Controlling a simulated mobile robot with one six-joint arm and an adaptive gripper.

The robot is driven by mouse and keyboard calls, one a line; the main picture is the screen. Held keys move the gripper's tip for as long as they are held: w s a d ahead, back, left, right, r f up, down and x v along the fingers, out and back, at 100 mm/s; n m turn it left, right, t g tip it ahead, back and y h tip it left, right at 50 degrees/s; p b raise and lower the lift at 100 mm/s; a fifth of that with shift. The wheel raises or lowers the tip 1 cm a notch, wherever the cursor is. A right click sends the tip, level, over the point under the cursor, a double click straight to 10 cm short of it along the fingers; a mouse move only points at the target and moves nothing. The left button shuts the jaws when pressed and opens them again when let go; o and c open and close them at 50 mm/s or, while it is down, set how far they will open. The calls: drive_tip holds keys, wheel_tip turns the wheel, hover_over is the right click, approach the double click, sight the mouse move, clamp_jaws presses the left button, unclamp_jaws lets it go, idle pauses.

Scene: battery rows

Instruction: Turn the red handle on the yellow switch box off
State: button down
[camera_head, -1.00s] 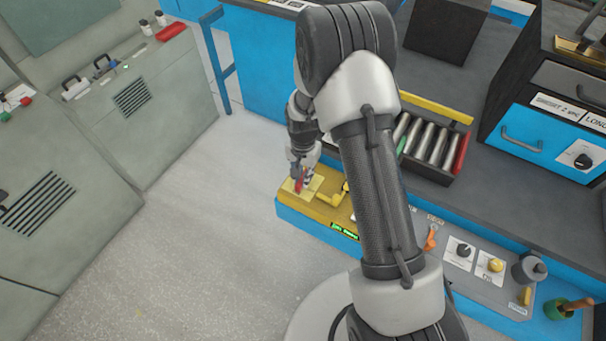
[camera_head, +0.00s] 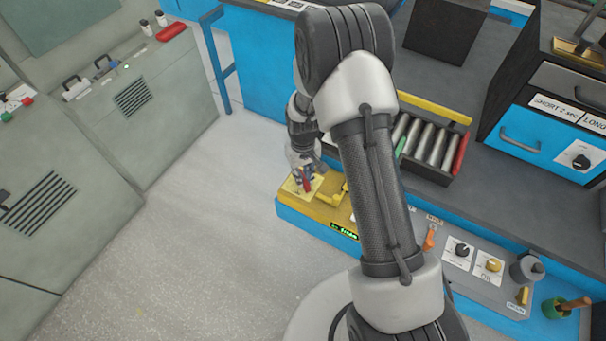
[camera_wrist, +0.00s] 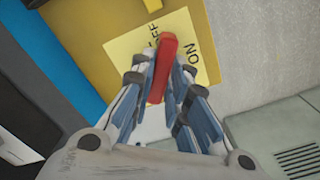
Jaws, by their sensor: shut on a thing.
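The yellow switch box (camera_head: 328,212) sits at the near left end of the blue bench. Its pale label plate (camera_wrist: 204,62) reads OFF and ON. The red handle (camera_wrist: 163,68) lies across the plate, its far end pointing between the two words, nearer OFF. It shows small in the head view (camera_head: 306,183). My gripper (camera_wrist: 163,76) has a finger on each side of the handle and is shut on it. In the head view my gripper (camera_head: 304,174) is over the left end of the box, partly hidden by my own arm.
A tray (camera_head: 436,172) of metal cylinders stands behind my arm. A panel with knobs (camera_head: 474,262) is to the right, and a blue drawer unit (camera_head: 545,140) beyond. Grey cabinets (camera_head: 150,105) stand at left, with open floor between.

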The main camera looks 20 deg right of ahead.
drive_tip(key=n, duration=0.3)
drive_tip(key=shift+n, duration=2.1)
drive_tip(key=c, duration=1.6)
unclamp_jaws()
drive_tip(key=shift+o, duration=0.2)
wheel_tip(320, 180, up, 12)
